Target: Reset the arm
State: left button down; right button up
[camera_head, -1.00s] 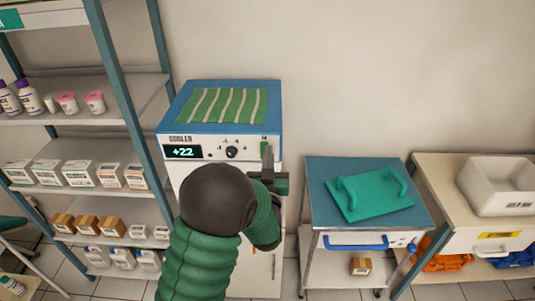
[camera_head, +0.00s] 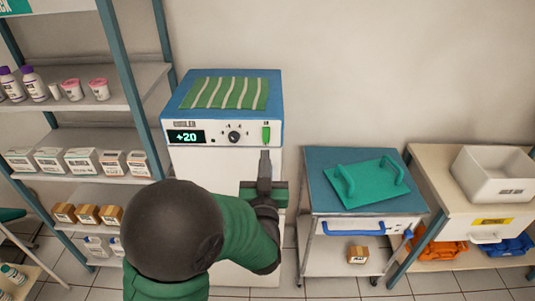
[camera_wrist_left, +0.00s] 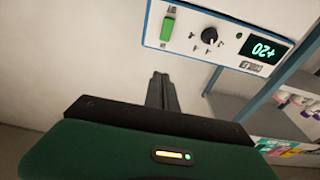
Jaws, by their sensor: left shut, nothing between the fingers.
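My left arm comes up from the bottom in the head view. Its gripper (camera_head: 265,160) is shut and empty in front of the white cooler cabinet (camera_head: 240,165), a little below the green switch (camera_head: 266,134). The cabinet display (camera_head: 186,137) reads +20, and a dark knob (camera_head: 234,137) sits beside it. In the left wrist view the shut fingers (camera_wrist_left: 160,82) point up toward the panel, apart from the green switch (camera_wrist_left: 168,24) in the picture. The display (camera_wrist_left: 262,50) and knob (camera_wrist_left: 209,36) show there too. My right gripper is not in view.
A shelf rack (camera_head: 90,104) with bottles and boxes stands left of the cabinet. A trolley (camera_head: 318,192) with a teal tray (camera_head: 368,190) stands to the right, then a table (camera_head: 425,175) with a white bin (camera_head: 497,174). The wall above is bare.

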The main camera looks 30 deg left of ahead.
pick_arm(q)
jog(key=s+d+f+m+g+h, duration=0.2)
jog(key=d+f+m+g+h, duration=0.3)
jog(key=d+f+h, duration=0.7)
jog(key=s+f+g, duration=0.4)
jog(key=s+f, duration=0.1)
jog(key=s, duration=0.2)
jog(key=s+d+f+m+g+y, duration=0.1)
jog(key=s+f+g, duration=0.4)
jog(key=s, duration=0.3)
jog(key=shift+s+d+g+y, duration=0.15)
jog(key=shift+g+y, duration=0.15)
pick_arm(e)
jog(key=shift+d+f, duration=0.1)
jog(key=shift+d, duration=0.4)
pick_arm(q)
jog(key=shift+d, duration=0.15)
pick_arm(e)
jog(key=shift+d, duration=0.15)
